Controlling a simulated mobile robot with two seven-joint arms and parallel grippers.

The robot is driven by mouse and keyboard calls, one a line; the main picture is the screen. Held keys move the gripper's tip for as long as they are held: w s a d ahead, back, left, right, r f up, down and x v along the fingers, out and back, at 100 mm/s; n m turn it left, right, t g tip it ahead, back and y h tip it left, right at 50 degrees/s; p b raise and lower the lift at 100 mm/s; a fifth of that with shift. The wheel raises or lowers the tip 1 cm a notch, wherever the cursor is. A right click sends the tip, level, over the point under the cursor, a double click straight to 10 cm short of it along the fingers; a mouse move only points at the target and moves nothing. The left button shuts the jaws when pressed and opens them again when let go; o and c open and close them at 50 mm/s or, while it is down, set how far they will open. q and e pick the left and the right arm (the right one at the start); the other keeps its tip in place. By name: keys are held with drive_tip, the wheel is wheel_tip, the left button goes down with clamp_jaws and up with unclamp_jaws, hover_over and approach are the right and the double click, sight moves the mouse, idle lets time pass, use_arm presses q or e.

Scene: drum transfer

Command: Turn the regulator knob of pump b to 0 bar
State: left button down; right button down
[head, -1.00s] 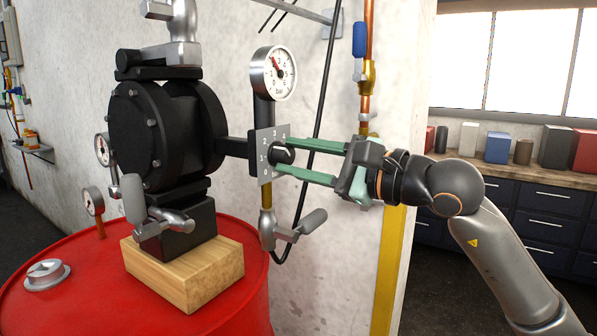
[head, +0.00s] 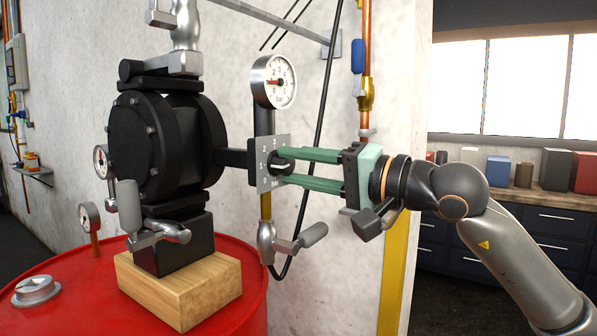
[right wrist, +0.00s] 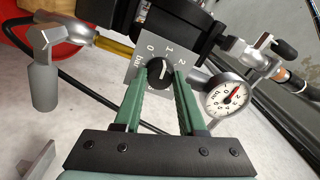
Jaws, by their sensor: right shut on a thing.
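The black regulator knob (right wrist: 158,76) sits on a grey scale plate (head: 254,172) with numbers and "bar"; it also shows edge-on in the head view (head: 281,160). In the right wrist view its white mark points up near the 1. My right gripper (head: 290,167) is shut on the knob, one green finger on each side, as the right wrist view (right wrist: 160,82) also shows. A round pressure gauge (head: 281,83) stands above the plate, its red needle pointing left. The black pump (head: 160,140) is behind on the left. My left gripper is not in view.
The pump stands on a wooden block (head: 180,290) on a red drum (head: 235,318). A valve with a grey handle (head: 313,235) hangs below the plate. A black hose and a copper pipe (head: 367,60) run along the wall near my fingers.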

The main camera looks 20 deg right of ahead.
drive_tip(key=n, duration=0.4)
drive_tip(key=shift+n, duration=1.9)
drive_tip(key=shift+c, duration=2.4)
unclamp_jaws()
